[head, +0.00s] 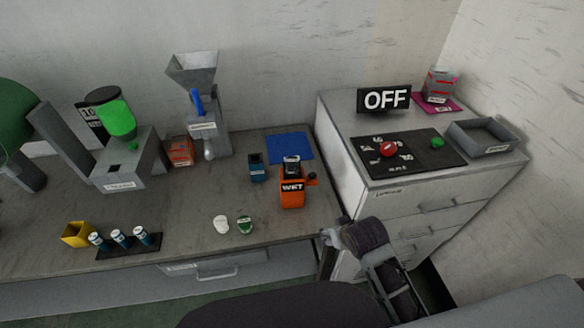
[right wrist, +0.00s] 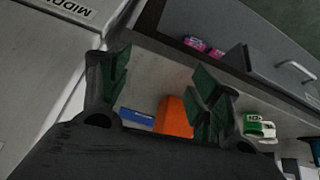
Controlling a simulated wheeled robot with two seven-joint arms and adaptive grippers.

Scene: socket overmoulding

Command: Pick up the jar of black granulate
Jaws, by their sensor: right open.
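No jar can be surely told as the one of black granulate. A small teal container (head: 257,168) with a dark opening stands on the workbench, left of an orange unit (head: 292,195) marked WET. A small dark-and-white piece (head: 292,164) sits on top of the orange unit; its content is too small to tell. My right gripper (head: 333,238) is at the bench's front right corner, in front of the orange unit and apart from it. In the right wrist view its fingers (right wrist: 165,92) are spread with nothing between them.
A cabinet (head: 345,180) stands right of the bench, carrying a black control mat (head: 365,160), a grey tray (head: 485,148) and an OFF sign (head: 384,98). A blue mat (head: 290,147) lies behind the orange unit.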

